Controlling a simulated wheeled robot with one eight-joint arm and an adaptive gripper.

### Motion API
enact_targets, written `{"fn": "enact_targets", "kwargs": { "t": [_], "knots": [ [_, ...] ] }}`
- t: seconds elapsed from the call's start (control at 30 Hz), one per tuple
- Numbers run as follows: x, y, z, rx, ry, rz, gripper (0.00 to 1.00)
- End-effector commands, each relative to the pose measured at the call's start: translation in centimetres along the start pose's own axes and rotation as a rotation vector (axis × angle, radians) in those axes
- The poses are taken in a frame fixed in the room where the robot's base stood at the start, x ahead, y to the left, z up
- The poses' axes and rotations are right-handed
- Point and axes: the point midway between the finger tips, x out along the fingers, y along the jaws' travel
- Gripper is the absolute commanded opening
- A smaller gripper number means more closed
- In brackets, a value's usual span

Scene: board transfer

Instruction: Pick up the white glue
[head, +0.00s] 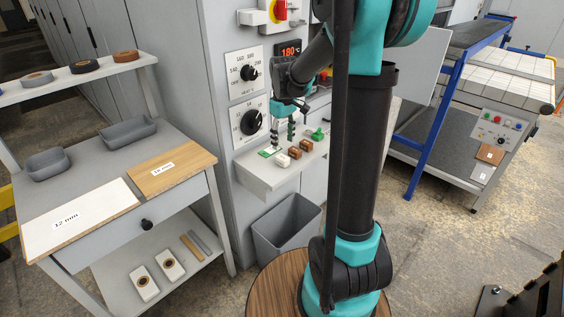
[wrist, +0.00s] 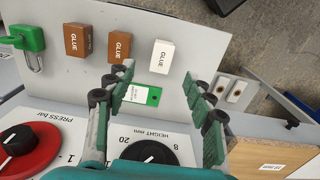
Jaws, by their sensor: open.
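The white glue (wrist: 162,57) is a small white block lettered GLUE on the grey ledge, at the end of a row of glue blocks. It also shows in the head view (head: 282,160). My gripper (wrist: 158,72) is open and empty, its fingers spread to either side of the block's near side in the wrist view. I cannot tell the exact height gap. In the head view my gripper (head: 282,142) hangs over the ledge near the panel. Two brown glue blocks (wrist: 116,47) (wrist: 77,40) stand beside the white one; the left finger partly overlaps the nearer brown one.
A green and white tag (wrist: 141,94) lies between the fingers. A green padlock (wrist: 28,38) is at the ledge's other end. The control panel with dials (head: 250,122) rises behind the ledge (head: 265,181). A grey bin (head: 288,235) stands below.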

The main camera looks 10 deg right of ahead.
Motion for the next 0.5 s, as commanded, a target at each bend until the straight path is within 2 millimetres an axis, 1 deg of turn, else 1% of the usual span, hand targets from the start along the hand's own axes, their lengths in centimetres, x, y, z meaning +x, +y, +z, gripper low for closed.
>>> {"fn": "enact_targets", "kwargs": {
  "t": [0.03,0.1,0.37,0.5],
  "knots": [
    [0.9,0.0,0.0,0.000,0.000,0.000,0.53],
    [1.8,0.0,0.0,0.000,0.000,0.000,0.53],
    [3.5,-0.1,0.0,0.000,0.000,0.000,0.53],
    [5.5,-0.3,-0.1,0.000,0.000,0.000,0.53]
  ]
}}
